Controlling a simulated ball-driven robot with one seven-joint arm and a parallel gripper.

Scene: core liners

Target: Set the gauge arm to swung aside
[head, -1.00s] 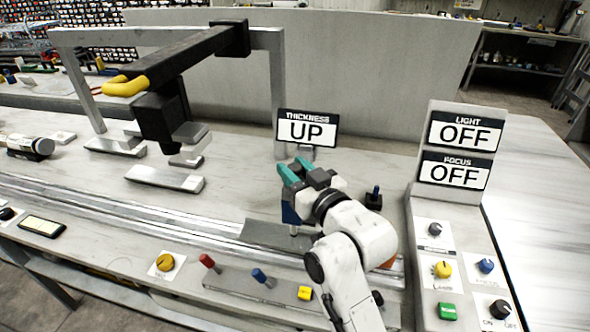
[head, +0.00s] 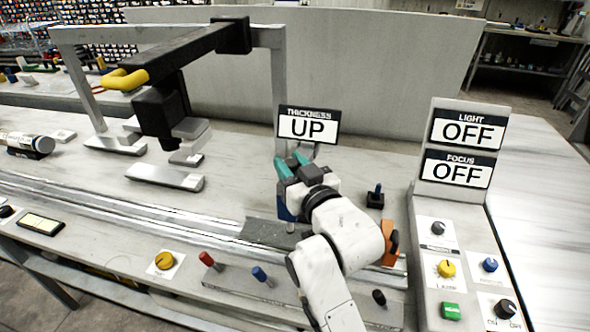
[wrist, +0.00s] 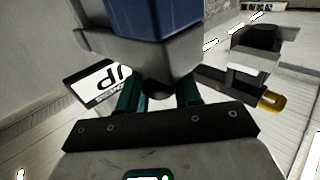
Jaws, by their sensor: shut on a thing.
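My gripper (head: 290,168), with teal fingers, is shut on a grey piece with a blue block (head: 284,210), which I take for the head of the gauge arm. A thin silver pin shows below it, above a dark grey plate (head: 262,233). In the wrist view the blue block (wrist: 158,20) and its grey collar fill the top middle, at the teal fingers (wrist: 160,98). The rest of this arm is hidden behind my gripper and the sign. The THICKNESS sign (head: 308,125) just behind reads UP; it also shows, turned over, in the wrist view (wrist: 97,82).
A black beam with a yellow handle (head: 122,80) hangs from a grey frame at left. A small black stick control (head: 375,196) stands right of my gripper. The panel (head: 463,155) at right reads LIGHT OFF and FOCUS OFF. Red (head: 207,259) and blue (head: 259,273) knobs line the front.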

